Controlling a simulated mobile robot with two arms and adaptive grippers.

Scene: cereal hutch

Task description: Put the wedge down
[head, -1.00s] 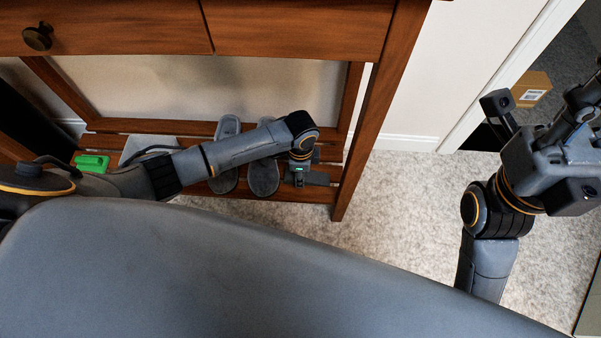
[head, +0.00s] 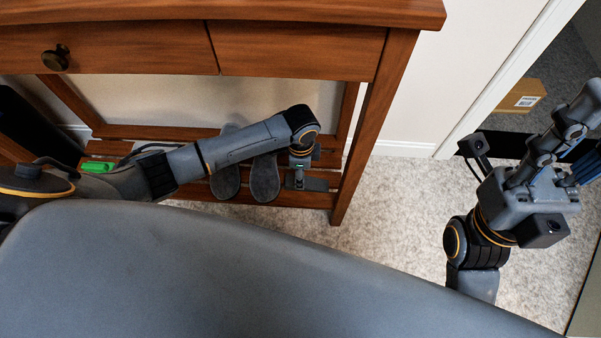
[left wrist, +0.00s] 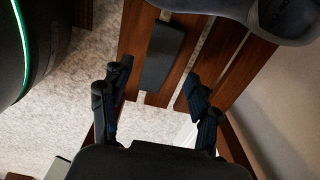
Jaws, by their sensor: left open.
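A dark, flat-looking block, which I take to be the wedge (left wrist: 165,57), lies on the slatted wooden shelf (left wrist: 213,52) in the left wrist view. Its dark shape also shows beside the slippers in the head view (head: 314,184). My left gripper (left wrist: 157,98) is open, with its fingers apart and nothing between them. The wedge lies just beyond the fingertips, and I cannot tell the exact gap. In the head view my left wrist hides part of that spot. My right gripper (head: 572,145) is raised at the right; its fingers are partly cut off and their state is unclear.
Grey slippers (head: 264,180) lie on the shelf left of the wedge. A green object (head: 98,166) lies further left. The wooden table's drawers (head: 300,50) hang above, and its front leg (head: 372,120) stands to the right. A cardboard box (head: 522,96) lies beyond the doorway. Carpet is open at right.

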